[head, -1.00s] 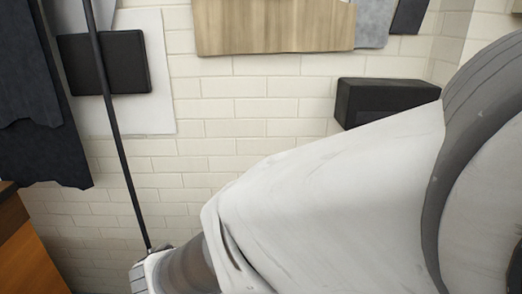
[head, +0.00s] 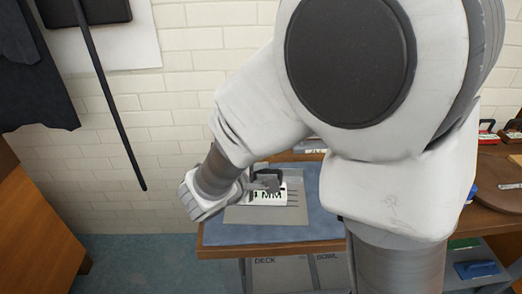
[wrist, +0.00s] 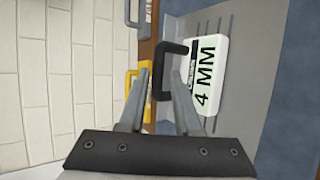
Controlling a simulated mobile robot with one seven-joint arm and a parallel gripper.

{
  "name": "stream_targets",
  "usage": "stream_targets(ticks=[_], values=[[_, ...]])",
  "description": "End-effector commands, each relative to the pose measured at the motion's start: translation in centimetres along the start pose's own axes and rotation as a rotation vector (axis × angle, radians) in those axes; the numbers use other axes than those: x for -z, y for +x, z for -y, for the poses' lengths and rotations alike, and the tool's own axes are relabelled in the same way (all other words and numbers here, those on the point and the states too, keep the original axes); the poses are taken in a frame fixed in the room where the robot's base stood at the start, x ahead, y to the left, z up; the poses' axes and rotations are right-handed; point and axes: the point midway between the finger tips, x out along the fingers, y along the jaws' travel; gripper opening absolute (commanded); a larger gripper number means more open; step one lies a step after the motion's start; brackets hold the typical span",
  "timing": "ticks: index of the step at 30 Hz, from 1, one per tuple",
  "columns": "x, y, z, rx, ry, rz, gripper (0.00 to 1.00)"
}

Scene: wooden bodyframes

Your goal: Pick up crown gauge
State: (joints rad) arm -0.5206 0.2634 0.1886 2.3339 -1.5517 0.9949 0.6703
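A white block marked "4 MM" (wrist: 208,70), which I take to be the crown gauge, lies on a grey mat with a black handle (wrist: 167,66) on its left side in the wrist view. In the head view the same block (head: 270,196) is on the workbench, partly hidden by my gripper and arm. My gripper (wrist: 160,74) is open and empty. Its fingertips show either side of the near part of the black handle in the wrist view. I cannot tell how far above the handle they are.
The grey mat (head: 265,216) lies on a blue bench top (head: 218,234). In the wrist view a yellow-handled item (wrist: 130,80) stands left of the gauge, near the brick wall (wrist: 45,75). Red-handled items (head: 487,132) sit on a wooden surface at right.

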Motion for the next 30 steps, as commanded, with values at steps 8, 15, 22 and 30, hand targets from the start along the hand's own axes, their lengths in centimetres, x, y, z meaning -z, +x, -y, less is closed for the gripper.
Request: stream_targets(ticks=[8,15,22,30], values=[[0.3,4.0,-0.1,0.001,-0.001,0.004,0.32],[0.3,5.1,-0.3,0.000,0.000,0.001,0.32],[0.3,5.0,-0.3,0.000,0.000,0.001,0.14],[0.3,5.0,-0.3,0.000,0.000,0.001,0.00]])
